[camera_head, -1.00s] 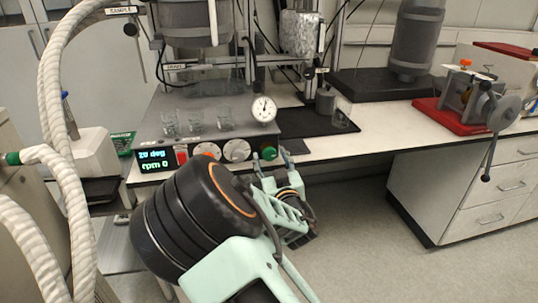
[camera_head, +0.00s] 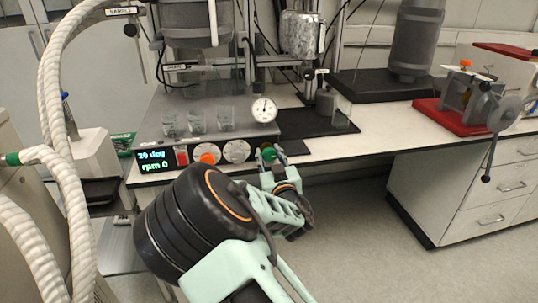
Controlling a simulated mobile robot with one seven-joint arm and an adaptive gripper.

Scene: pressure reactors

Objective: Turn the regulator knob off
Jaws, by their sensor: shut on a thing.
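A small green knob (camera_head: 269,154) sits at the right end of the front panel of the grey reactor base (camera_head: 190,112). My gripper (camera_head: 270,155) is at this knob, with its fingertips closed on it, one on each side. The fingers partly hide the knob, and its turn position cannot be read. The panel also has a display (camera_head: 155,160) reading "20 deg" and "rpm 0", a red switch (camera_head: 182,155), an orange-centred dial (camera_head: 208,156) and a white dial (camera_head: 237,151).
A round gauge (camera_head: 264,109) and several glass beakers (camera_head: 197,121) stand on the reactor base. A red-based device (camera_head: 452,115) with a crank stands on the bench at right. White ribbed hoses (camera_head: 55,130) hang at left.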

